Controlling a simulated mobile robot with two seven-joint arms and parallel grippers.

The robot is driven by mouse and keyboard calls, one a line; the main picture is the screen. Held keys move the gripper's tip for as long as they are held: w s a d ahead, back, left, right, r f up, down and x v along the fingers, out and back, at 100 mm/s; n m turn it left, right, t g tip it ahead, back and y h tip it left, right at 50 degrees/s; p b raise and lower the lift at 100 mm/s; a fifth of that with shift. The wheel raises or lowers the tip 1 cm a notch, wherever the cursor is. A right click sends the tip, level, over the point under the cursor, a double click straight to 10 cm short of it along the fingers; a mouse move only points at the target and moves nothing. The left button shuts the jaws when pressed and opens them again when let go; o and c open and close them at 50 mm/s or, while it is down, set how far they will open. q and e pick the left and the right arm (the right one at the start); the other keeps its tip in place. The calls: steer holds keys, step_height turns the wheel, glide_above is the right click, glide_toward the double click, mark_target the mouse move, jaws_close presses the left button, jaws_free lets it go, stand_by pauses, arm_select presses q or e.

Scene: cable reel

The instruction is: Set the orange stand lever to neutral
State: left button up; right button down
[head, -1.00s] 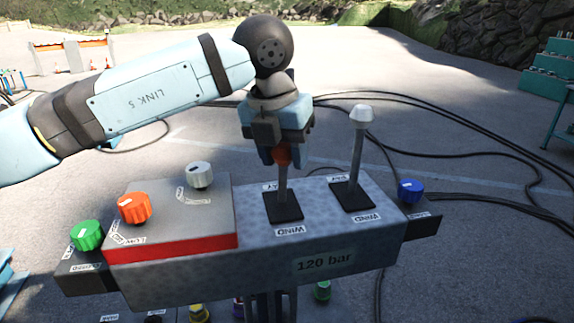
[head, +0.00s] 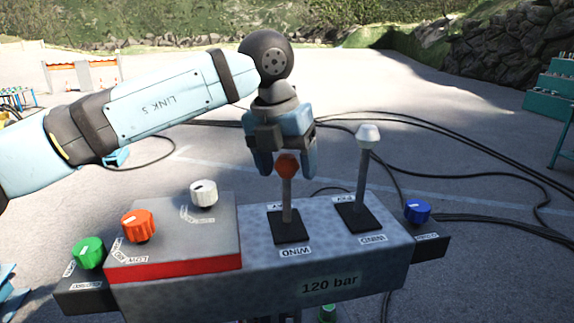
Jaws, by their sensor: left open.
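The orange-knobbed lever (head: 287,166) rises from a black slot plate on the grey control box (head: 330,262). It shows shorter than the white-knobbed lever (head: 368,136) to its right. Its plate has a WIND label on the near side and another label on the far side, partly hidden. My left gripper (head: 280,164) points down over the orange knob, open. Its fingers show behind and to either side of the knob; I cannot tell whether they touch it. My right gripper is not in view.
Left on the box are a green knob (head: 89,252), an orange knob (head: 139,226) and a white knob (head: 204,193). A blue knob (head: 417,210) sits at the right end. Cables (head: 455,177) lie on the ground behind. The white lever stands close to my gripper's right.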

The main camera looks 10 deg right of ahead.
arm_select(q)
step_height(320, 180, up, 13)
steer(key=a, duration=0.2)
steer(key=shift+s+a+b, duration=0.15)
steer(key=shift+a+b, duration=0.05)
steer(key=shift+b, duration=0.25)
